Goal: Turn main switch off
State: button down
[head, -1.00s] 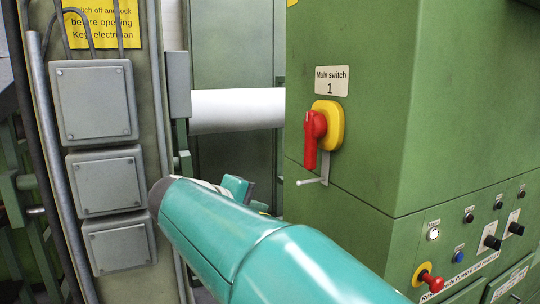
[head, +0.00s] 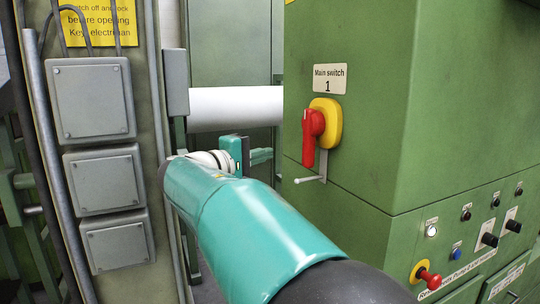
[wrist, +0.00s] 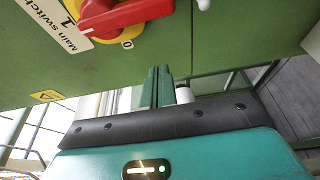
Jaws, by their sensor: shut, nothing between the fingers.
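The main switch has a red handle (head: 309,140) on a yellow plate (head: 333,122), on the green cabinet's left face. The handle points down in the head view, under the "Main switch 1" label (head: 330,79). My gripper (head: 264,155) is left of the switch in the head view, apart from the handle. Its green fingers (wrist: 156,84) are shut and empty in the wrist view.
A thin white-tipped rod (head: 309,180) sticks out just below the handle. Grey boxes (head: 93,98) line the post at left. A panel with knobs and a red button (head: 430,280) is at lower right.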

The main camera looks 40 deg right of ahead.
aim_at(307, 156)
jog(key=d, duration=0.9)
jog(key=s+a, duration=0.2)
jog(key=s, duration=0.1)
jog(key=shift+s, duration=0.3)
jog(key=shift+s+a, duration=0.1)
jog(key=shift+s, duration=0.05)
